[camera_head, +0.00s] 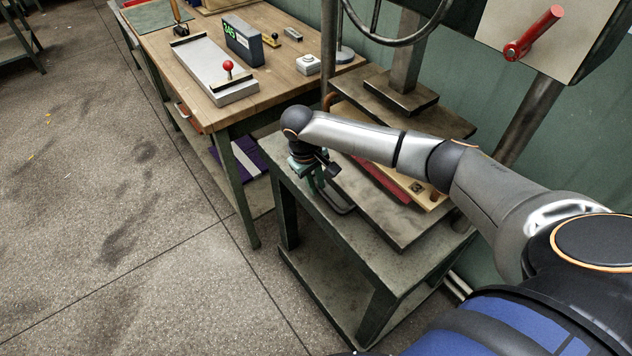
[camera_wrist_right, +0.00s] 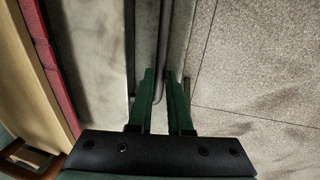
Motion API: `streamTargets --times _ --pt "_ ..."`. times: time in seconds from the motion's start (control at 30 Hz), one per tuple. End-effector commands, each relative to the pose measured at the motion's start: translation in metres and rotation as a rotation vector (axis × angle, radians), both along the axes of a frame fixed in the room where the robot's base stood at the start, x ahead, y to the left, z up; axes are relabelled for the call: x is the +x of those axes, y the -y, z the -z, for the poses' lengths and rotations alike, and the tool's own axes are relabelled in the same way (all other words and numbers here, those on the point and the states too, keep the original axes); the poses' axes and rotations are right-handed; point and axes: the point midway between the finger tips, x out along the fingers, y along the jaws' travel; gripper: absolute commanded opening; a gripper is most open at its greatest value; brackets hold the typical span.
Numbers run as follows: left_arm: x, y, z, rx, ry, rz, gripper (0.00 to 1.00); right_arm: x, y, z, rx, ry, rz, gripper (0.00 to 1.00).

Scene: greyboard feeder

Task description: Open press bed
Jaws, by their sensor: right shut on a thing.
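The press bed (camera_head: 402,228) is a grey metal plate on a green stand, below the upper press plate. It also shows in the wrist view (camera_wrist_right: 88,50). A bent metal bar handle (camera_head: 344,208) sticks out from its front edge and also shows in the wrist view (camera_wrist_right: 164,45). My right gripper (camera_head: 320,178) is at this handle, its green fingers (camera_wrist_right: 162,78) shut on the bar. The arm hides part of the bed. A wooden board (camera_head: 428,196) with a red edge lies on the bed. My left gripper is in neither view.
A wooden workbench (camera_head: 283,22) stands behind on the left, with a grey fixture (camera_head: 203,66) and a display box (camera_head: 243,40) on it. The press has a handwheel (camera_head: 395,38) and a red lever (camera_head: 535,32). The floor at left is open.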

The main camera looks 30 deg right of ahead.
Motion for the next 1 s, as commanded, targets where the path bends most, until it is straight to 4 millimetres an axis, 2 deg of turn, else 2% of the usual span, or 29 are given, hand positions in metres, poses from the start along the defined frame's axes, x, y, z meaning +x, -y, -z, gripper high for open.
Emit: streamTargets --times 0.8,1.0 --pt "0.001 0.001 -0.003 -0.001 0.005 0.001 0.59 0.001 0.000 -0.001 -0.001 0.001 0.001 0.00" --pt "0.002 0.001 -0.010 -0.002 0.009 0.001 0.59 0.000 -0.007 -0.003 0.003 0.001 0.000 0.00"
